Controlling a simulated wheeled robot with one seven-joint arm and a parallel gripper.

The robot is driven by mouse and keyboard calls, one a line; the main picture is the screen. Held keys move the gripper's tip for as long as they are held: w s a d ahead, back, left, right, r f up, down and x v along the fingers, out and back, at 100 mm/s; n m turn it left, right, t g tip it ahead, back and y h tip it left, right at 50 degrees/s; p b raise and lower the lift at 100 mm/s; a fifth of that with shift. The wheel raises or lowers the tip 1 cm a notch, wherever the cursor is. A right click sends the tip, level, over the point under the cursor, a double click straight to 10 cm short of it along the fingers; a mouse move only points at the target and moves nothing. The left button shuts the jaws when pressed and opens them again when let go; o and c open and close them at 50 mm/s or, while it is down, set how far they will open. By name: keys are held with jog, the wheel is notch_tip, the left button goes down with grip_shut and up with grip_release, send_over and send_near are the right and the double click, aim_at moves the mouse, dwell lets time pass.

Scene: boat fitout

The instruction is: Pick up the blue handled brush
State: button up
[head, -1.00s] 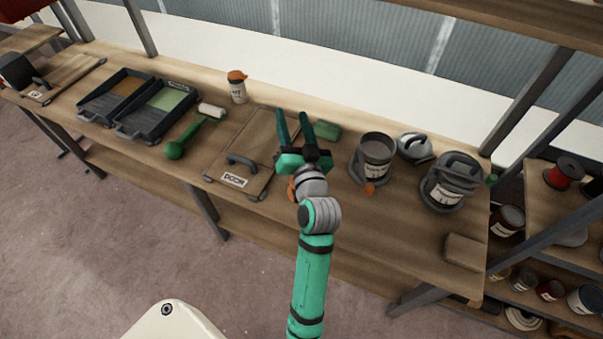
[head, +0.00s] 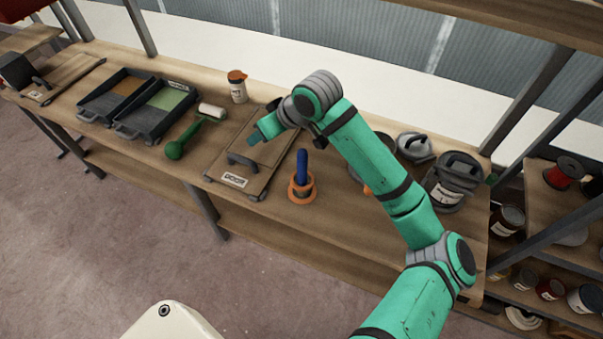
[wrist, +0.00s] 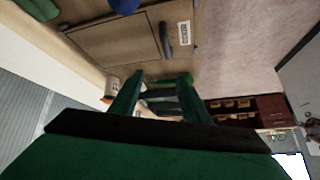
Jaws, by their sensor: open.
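The blue-handled brush (head: 302,168) stands upright, handle up, in an orange ring-shaped holder (head: 301,193) near the front edge of the workbench; its bristles are hidden. In the wrist view only a bit of its blue handle (wrist: 123,4) shows at the top edge.
A green-handled roller (head: 185,140), two paint trays (head: 150,113) and an orange-capped bottle (head: 237,88) are farther left. A lidded container (head: 450,180) stands right. My arm partly hides a can.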

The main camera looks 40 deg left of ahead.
aim_at(304, 152)
jog(key=w+d+h, duration=0.1)
jog(key=d+h, duration=0.1)
jog(key=d, duration=0.1)
jog(key=w+d+h, duration=0.1)
jog(key=d+h, duration=0.1)
jog(key=d, duration=0.2)
jog(key=w+d+h, duration=0.1)
jog(key=d, duration=0.2)
jog(key=shift+w+d+f+h, duration=0.15)
jog(key=shift+w+f+h, duration=0.1)
jog(key=shift+f+h, duration=0.15)
jog(key=shift+s+f, duration=0.1)
jog(key=shift+s, duration=0.1)
notch_tip(304, 152, down, 4)
jog(key=shift+w+f, duration=0.1)
jog(key=shift+f, duration=0.1)
jog(key=shift+a+f, duration=0.25)
jog(key=shift+f, duration=1.25)
jog(key=shift+a+f, duration=0.2)
jog(key=shift+f, duration=1.3)
grip_shut()
